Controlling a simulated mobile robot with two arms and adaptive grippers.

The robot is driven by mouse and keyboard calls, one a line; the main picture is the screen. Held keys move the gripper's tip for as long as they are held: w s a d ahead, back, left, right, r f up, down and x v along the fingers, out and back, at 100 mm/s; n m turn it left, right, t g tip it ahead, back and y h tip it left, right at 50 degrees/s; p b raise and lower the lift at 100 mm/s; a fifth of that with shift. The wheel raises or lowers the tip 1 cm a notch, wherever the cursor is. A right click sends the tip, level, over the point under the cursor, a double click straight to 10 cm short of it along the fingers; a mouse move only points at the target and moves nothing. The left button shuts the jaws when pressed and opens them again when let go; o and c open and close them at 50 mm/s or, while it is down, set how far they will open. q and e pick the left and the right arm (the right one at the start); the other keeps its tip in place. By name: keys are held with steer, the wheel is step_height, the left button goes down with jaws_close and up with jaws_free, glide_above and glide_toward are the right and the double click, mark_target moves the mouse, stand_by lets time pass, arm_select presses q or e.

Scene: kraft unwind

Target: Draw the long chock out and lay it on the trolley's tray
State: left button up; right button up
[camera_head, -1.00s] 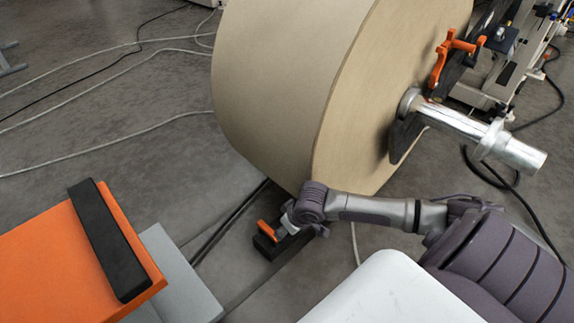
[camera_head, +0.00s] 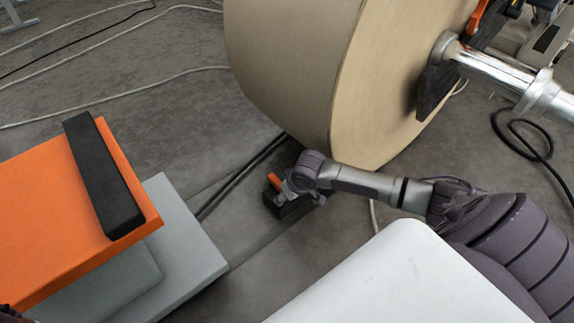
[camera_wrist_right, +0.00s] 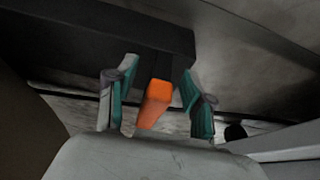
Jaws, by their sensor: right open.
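A black chock (camera_head: 280,206) with an orange handle (camera_head: 274,181) lies on the floor at the foot of the big roll. In the right wrist view the dark chock body (camera_wrist_right: 100,35) crosses the top and its orange handle (camera_wrist_right: 154,103) points towards me. My right gripper (camera_head: 285,190) is open, with one finger on each side of the handle and gaps showing. The gripper partly hides the chock in the head view. The orange trolley top (camera_head: 45,215) stands at the left, with a black bar (camera_head: 103,180) lying along its right side.
The brown paper roll (camera_head: 300,70) stands just behind my right gripper, with a metal shaft (camera_head: 500,75) sticking out at the right. A grey lower step (camera_head: 185,245) juts from the trolley. Floor between trolley and chock looks clear, apart from dark rails (camera_head: 235,180).

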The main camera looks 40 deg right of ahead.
steer(key=shift+f, duration=0.15)
jaws_close()
stand_by(0.4)
